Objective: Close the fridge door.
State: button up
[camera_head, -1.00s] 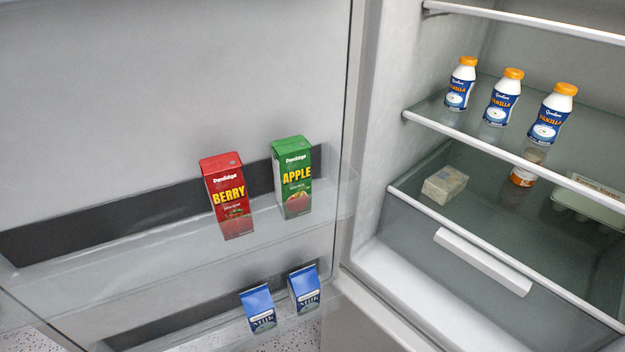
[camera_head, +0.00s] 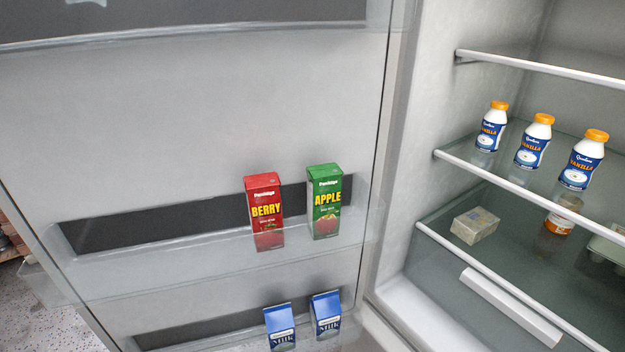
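The fridge door (camera_head: 215,120) stands wide open on the left, with its inner side facing me. Its hinge side meets the fridge body (camera_head: 392,180) right of the picture's middle. A red berry carton (camera_head: 265,212) and a green apple carton (camera_head: 325,202) stand on one door shelf. Two blue milk cartons (camera_head: 280,326) (camera_head: 326,314) stand on the shelf below. The door's free edge (camera_head: 68,270) shows at the lower left. My gripper is not in view.
Inside the fridge, several orange-capped vanilla bottles (camera_head: 533,142) stand on a glass shelf (camera_head: 470,156). A wrapped block (camera_head: 475,225) and a jar (camera_head: 560,222) sit below, above a drawer (camera_head: 510,308). Speckled floor (camera_head: 50,312) shows at the lower left beyond the door.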

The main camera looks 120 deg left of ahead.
aim_at(131, 131)
jog(key=k, duration=3.05)
jog(key=u, duration=2.1)
